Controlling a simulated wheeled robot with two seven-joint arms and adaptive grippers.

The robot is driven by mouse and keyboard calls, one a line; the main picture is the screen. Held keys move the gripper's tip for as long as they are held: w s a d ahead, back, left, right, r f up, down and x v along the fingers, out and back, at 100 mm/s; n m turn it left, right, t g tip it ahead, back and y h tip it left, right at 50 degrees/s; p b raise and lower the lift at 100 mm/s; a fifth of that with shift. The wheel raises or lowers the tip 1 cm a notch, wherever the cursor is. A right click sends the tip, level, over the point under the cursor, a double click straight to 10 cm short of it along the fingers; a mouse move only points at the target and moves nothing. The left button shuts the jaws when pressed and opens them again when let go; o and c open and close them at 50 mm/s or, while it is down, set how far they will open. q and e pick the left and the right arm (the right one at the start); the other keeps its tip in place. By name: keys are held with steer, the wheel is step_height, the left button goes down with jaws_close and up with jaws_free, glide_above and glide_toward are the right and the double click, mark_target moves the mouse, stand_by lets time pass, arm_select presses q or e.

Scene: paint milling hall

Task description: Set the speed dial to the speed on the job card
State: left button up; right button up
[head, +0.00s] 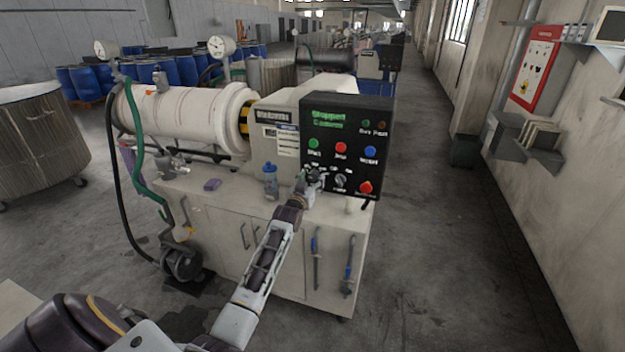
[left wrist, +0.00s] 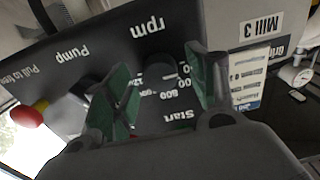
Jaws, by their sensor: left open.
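The black control panel (head: 348,118) stands on the mill's bench, its screen showing green "Stopped". The speed dial (left wrist: 162,72), a dark knob under the upside-down label "rpm", shows in the left wrist view. A scale with "800" lies around it; I cannot tell where its pointer stands. My left gripper (head: 314,176) is at the panel's lower left and hides the dial in the head view. Its open green-padded fingers (left wrist: 160,90) are on either side of the dial; contact is unclear. A white job card (head: 288,142) hangs left of the panel, too small to read.
Green, red and blue buttons (head: 341,147) sit above the dial. The pump knob (head: 341,180) and the red emergency stop (head: 365,187) are close on the right. The aisle floor (head: 440,250) at right is clear.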

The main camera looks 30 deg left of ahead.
arm_select(q)
steer(key=shift+w+a, duration=0.15)
steer(key=shift+w, duration=0.4)
arm_select(e)
steer(key=shift+r, duration=0.1)
steer(key=shift+d, duration=0.25)
arm_select(q)
steer(key=c, duration=1)
